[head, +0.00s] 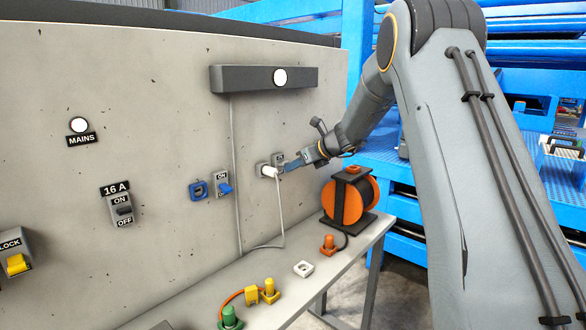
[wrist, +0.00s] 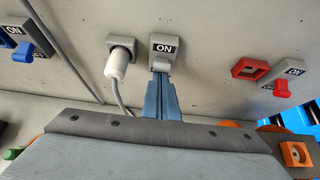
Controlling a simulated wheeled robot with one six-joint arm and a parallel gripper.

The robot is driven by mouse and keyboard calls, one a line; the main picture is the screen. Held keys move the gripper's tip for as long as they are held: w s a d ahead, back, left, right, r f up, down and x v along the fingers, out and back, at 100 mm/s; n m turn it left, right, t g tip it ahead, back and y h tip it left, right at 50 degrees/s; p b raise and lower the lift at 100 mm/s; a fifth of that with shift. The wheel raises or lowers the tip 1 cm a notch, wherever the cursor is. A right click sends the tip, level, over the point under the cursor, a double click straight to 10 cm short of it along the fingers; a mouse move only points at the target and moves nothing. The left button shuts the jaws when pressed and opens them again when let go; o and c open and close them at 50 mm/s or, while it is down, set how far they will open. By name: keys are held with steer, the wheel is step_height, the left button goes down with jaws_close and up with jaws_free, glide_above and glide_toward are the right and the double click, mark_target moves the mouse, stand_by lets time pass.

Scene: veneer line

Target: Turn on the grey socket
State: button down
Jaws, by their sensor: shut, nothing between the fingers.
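The grey socket (head: 261,170) is on the panel with a white plug (head: 269,172) and its cable in it. The socket also shows in the wrist view (wrist: 122,43). Just right of it is its switch (wrist: 165,48), with an ON label above a grey lever (wrist: 161,67). The lever is at the lower part of the switch; anything below it is hidden by my fingers. My gripper (wrist: 161,78) is shut and empty, its blue fingertips at the lever, seemingly touching it. In the head view my gripper (head: 287,167) largely covers the switch.
A blue socket (head: 198,190) and switch (head: 223,185) are to the left; a red socket (wrist: 249,68) and switch (wrist: 285,80) are to the right. An orange cable reel (head: 350,197) stands on the bench below. A lamp bar (head: 262,78) is above.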

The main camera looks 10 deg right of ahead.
steer(key=s+d+r+b, duration=0.3)
steer(key=s+r, duration=0.1)
steer(key=r, duration=0.3)
steer(key=shift+s+d+r, duration=0.15)
steer(key=shift+s+d, duration=0.05)
steer(key=shift+s, duration=0.15)
steer(key=s+a+f+n+g+h, duration=0.1)
steer(key=s+a+f+n+g, duration=0.1)
steer(key=s+f+n, duration=0.45)
steer(key=s+a+f+n+g+h, duration=0.2)
steer(key=s+f+n+g, duration=0.15)
steer(key=s+f, duration=0.5)
steer(key=s+f+n+h, duration=0.1)
steer(key=s+f+n, duration=0.2)
steer(key=s+n, duration=0.3)
steer(key=s+f+n+g+h, duration=0.1)
steer(key=s+f+n, duration=0.3)
steer(key=s, duration=0.9)
steer(key=s+f+n+g+h, duration=0.1)
steer(key=s+f+n, duration=0.2)
steer(key=s+n, duration=0.5)
steer(key=shift+s+d+f+n+h, duration=0.15)
steer(key=shift+s+d+n+h, duration=0.2)
steer(key=shift+s, duration=0.35)
steer(key=shift+g, duration=0.25)
